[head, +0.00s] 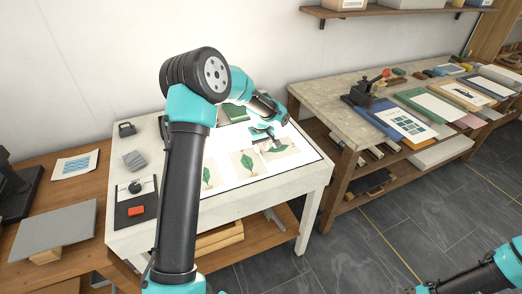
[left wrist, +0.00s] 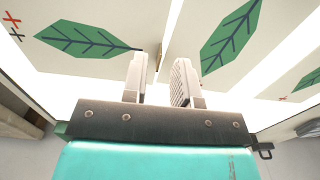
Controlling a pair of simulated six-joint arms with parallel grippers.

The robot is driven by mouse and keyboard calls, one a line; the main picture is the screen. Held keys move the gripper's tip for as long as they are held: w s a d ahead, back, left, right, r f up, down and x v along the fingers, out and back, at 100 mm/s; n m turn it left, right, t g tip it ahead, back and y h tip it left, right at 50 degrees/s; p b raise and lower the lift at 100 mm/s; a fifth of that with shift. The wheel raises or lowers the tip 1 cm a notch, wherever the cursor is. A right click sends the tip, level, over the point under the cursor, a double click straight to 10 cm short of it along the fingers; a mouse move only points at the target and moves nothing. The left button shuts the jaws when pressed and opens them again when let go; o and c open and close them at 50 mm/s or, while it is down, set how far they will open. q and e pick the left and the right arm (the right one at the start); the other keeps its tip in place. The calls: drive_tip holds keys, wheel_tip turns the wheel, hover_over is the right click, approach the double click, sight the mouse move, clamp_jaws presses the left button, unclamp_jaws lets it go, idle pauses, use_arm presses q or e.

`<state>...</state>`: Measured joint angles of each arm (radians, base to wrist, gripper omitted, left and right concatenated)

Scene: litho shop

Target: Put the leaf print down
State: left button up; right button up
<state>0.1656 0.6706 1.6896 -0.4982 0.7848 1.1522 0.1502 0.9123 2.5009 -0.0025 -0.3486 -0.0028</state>
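Leaf prints, pale sheets each with a green leaf, lie in a row on the lit top of the white table (head: 318,176). One print (head: 243,164) is in the middle and another (head: 282,152) is at the right, just below my left gripper (head: 264,136). In the left wrist view a leaf print with small cross marks (left wrist: 55,55) is at upper left, and another print (left wrist: 222,62) is at right. My left gripper's fingers (left wrist: 160,82) are apart, with a bright gap between them. A small brownish strip shows in the gap; I cannot tell what it is.
A black board with an orange block (head: 136,211) and a grey block (head: 134,160) are on the white table's left side. A green item (head: 236,112) is at its back. A stone-topped bench (head: 335,105) with prints stands at right, a wooden bench at left.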

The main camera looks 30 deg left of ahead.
use_arm(q)
wheel_tip(320, 180, up, 10)
drive_tip(key=shift+r, duration=0.15)
drive_tip(key=shift+o, duration=0.6)
idle(0.4)
